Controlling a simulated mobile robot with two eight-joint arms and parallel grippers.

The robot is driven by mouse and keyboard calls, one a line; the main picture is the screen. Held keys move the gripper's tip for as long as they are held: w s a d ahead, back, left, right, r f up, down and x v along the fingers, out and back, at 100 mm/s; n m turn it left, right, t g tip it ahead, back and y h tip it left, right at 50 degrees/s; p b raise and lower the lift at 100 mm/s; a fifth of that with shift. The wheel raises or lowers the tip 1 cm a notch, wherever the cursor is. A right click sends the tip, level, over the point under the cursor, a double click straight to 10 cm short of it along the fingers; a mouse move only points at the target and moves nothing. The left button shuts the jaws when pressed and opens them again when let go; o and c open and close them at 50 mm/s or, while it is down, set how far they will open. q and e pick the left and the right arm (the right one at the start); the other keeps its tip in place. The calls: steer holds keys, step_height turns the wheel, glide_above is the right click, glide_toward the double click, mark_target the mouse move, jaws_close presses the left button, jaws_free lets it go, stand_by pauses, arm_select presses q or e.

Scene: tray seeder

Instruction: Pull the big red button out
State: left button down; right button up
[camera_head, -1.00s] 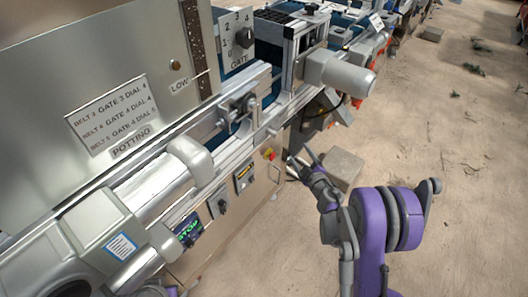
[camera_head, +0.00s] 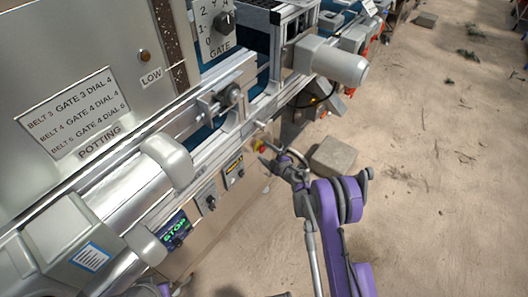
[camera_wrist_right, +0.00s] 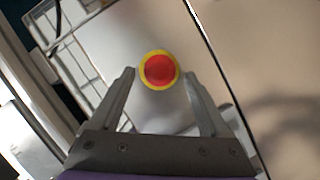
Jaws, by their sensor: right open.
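The big red button (camera_wrist_right: 159,69) sits on a yellow ring on a pale panel, straight ahead in the right wrist view. In the head view the button (camera_head: 261,148) shows small on the machine's front panel, partly hidden by my right gripper. My right gripper (camera_head: 270,151) is open and empty, close in front of the button. In the right wrist view its two fingers (camera_wrist_right: 160,76) lie to the left and right of the button, with gaps on both sides. I cannot tell whether the fingertips reach the button's depth. My left gripper does not show; only a bit of purple arm shows at the bottom left.
Left of the button on the same panel are a yellow-labelled switch (camera_head: 234,171), a dark knob (camera_head: 210,201) and a green STOP display (camera_head: 174,229). A grey motor housing (camera_head: 340,64) juts out above. A stone block (camera_head: 333,157) lies on the ground behind my right arm.

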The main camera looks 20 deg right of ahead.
steer(key=shift+w+a+f, duration=0.1)
steer(key=shift+w+a, duration=0.1)
steer(key=shift+w, duration=0.4)
jaws_close()
stand_by(1.1)
